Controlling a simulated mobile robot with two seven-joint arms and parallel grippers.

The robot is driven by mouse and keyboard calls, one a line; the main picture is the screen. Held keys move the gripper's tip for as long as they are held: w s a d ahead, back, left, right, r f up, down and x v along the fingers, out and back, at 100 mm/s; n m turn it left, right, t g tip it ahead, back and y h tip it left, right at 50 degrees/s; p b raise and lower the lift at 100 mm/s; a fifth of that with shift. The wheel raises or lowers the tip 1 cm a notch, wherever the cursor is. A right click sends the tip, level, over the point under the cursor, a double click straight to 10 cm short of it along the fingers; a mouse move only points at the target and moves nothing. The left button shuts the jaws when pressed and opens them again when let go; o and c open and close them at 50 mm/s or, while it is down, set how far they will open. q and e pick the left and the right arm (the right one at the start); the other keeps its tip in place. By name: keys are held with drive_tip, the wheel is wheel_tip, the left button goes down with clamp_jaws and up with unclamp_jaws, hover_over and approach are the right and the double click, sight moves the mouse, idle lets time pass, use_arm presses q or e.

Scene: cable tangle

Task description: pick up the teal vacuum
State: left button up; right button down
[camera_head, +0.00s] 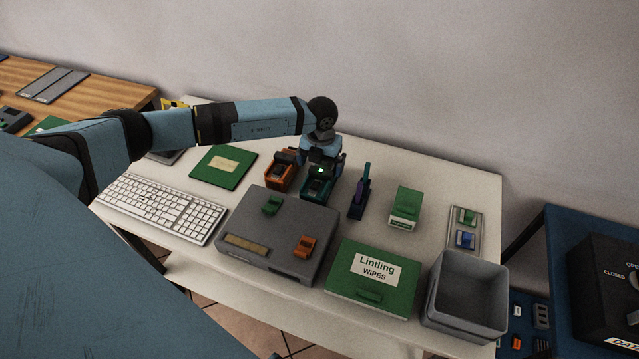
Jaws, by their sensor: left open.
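The teal vacuum (316,196) stands on the white table, right of a similar orange device (278,180). A small green light shows on its top. My left arm reaches in from the left, and my left gripper (322,166) points down directly at the teal vacuum. Its jaws are open, with the fingers at the vacuum's upper part. I cannot tell whether they touch it. The gripper hides the vacuum's back part. My right gripper is not in view.
A purple item (357,204) stands close on the right. A grey case (270,236) lies in front, beside a green wipes box (372,281) and a grey bin (467,297). A keyboard (160,208) and a green book (223,167) are on the left. A wall is behind.

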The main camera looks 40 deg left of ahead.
sight(319, 173)
use_arm(q)
wheel_tip(319, 173, down, 5)
drive_tip(key=shift+s+a+f+p, duration=0.1)
drive_tip(key=shift+s+a+p, duration=0.05)
drive_tip(key=shift+p, duration=0.35)
drive_tip(key=c, duration=1.1)
drive_tip(key=shift+r, duration=0.2)
wheel_tip(319, 173, up, 20)
drive_tip(key=shift+f+b, duration=0.1)
drive_tip(key=shift+b, duration=0.95)
drive_tip(key=o, duration=0.5)
drive_tip(key=shift+c, duration=1.1)
